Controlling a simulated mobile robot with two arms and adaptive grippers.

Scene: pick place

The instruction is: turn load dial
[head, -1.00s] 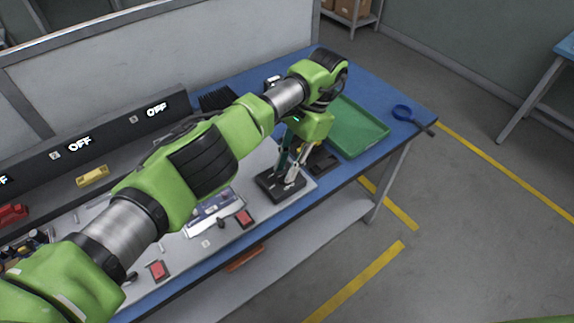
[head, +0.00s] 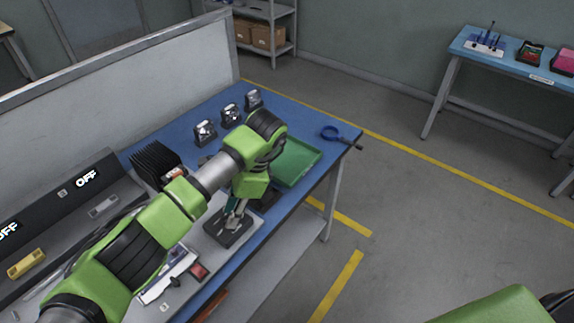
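My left gripper (head: 236,209) points down just above a small dark plate-like base (head: 228,233) near the table's front edge. The arm and wrist hide much of it, so I cannot tell whether the fingers touch anything or how far apart they are. A black finned box (head: 157,164) stands behind the arm, with a small reddish detail on its right side, partly covered. I cannot make out a load dial for certain. My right gripper is not in view.
Several dark units with shiny fronts (head: 205,133) stand along the back of the blue table (head: 290,119).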

